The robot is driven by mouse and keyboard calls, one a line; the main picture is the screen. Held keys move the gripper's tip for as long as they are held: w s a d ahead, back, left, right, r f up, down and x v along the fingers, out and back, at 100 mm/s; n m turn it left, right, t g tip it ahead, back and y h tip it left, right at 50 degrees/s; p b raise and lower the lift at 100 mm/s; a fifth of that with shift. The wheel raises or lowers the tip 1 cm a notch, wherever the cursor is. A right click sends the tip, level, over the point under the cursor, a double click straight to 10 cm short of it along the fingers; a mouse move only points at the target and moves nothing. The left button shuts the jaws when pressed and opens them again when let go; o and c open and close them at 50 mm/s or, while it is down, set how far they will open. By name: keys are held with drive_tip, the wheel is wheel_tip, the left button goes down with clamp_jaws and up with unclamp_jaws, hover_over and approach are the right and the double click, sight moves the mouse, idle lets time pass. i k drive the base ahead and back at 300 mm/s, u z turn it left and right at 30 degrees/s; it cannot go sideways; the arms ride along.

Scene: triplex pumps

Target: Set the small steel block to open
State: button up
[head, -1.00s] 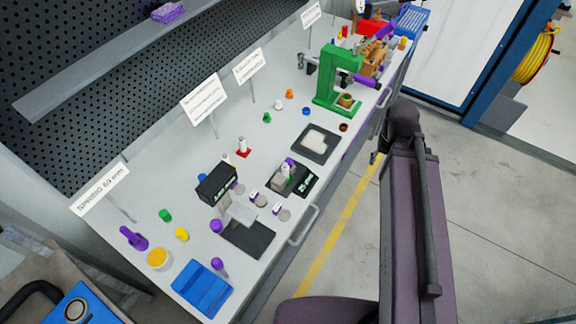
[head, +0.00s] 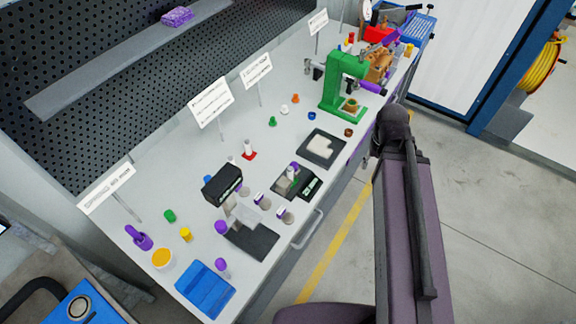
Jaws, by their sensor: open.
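No thing in the head view can be clearly told as the small steel block. My arm's dark joint and purple link show at the right, over the floor beside the bench. My gripper is not visible.
White sign cards (head: 211,101) stand along the back. Floor (head: 470,230) on the right is clear.

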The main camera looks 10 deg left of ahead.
sight(296, 171)
drive_tip(key=u, duration=0.5)
drive_tip(key=k, duration=1.15)
drive_tip(key=z, duration=0.55)
drive_tip(key=i, duration=1)
drive_tip(key=z, duration=0.05)
